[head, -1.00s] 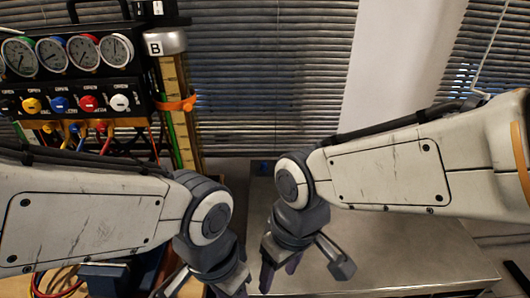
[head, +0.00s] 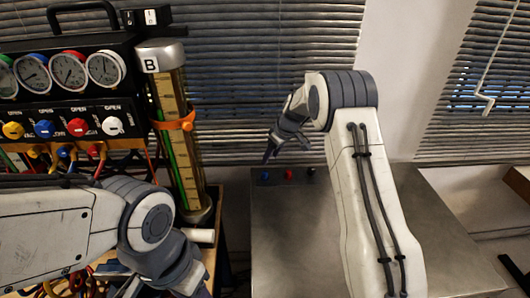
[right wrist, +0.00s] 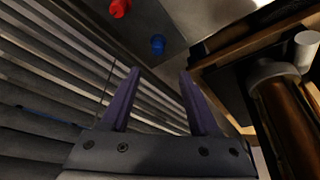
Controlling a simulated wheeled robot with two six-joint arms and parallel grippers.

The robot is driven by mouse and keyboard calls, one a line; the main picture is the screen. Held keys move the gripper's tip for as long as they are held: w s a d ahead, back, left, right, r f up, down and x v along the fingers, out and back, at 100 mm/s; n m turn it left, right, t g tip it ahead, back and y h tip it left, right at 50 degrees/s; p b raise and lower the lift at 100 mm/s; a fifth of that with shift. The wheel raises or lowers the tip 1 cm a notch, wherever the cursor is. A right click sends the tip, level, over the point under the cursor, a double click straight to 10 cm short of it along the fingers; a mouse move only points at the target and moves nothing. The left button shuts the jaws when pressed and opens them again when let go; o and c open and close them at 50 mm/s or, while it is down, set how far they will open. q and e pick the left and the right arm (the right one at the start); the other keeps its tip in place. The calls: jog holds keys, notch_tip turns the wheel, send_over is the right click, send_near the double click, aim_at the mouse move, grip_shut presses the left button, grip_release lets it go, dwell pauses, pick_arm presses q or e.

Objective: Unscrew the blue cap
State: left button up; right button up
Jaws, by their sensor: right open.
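A small blue cap (head: 265,177) stands at the back left of the grey metal bench (head: 285,240), and it also shows in the right wrist view (right wrist: 158,44). My right gripper (head: 287,152) is open and empty, a little above and apart from the cap. In the right wrist view its two purple fingers (right wrist: 160,76) are spread, and the blue cap appears beyond the tips, between their lines. My left gripper (head: 167,290) is low at the bottom edge of the head view; its fingertips are cut off.
A red cap (head: 289,174) and a black cap (head: 311,172) stand right of the blue one. A gauge panel (head: 70,100) with coloured knobs and a tall column marked B (head: 180,150) stand at left. Blinds (head: 270,60) hang behind. The bench front is clear.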

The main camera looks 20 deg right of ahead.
aim_at(265, 172)
jog(key=x, duration=0.2)
jog(key=p+x, duration=0.1)
jog(key=x, duration=0.2)
jog(key=p+x, duration=0.1)
jog(key=x, duration=0.2)
jog(key=shift+d+f, duration=0.1)
jog(key=shift+d, duration=0.25)
jog(key=shift+w+a+f, duration=0.15)
jog(key=shift+w+f, duration=0.05)
jog(key=shift+f, duration=0.5)
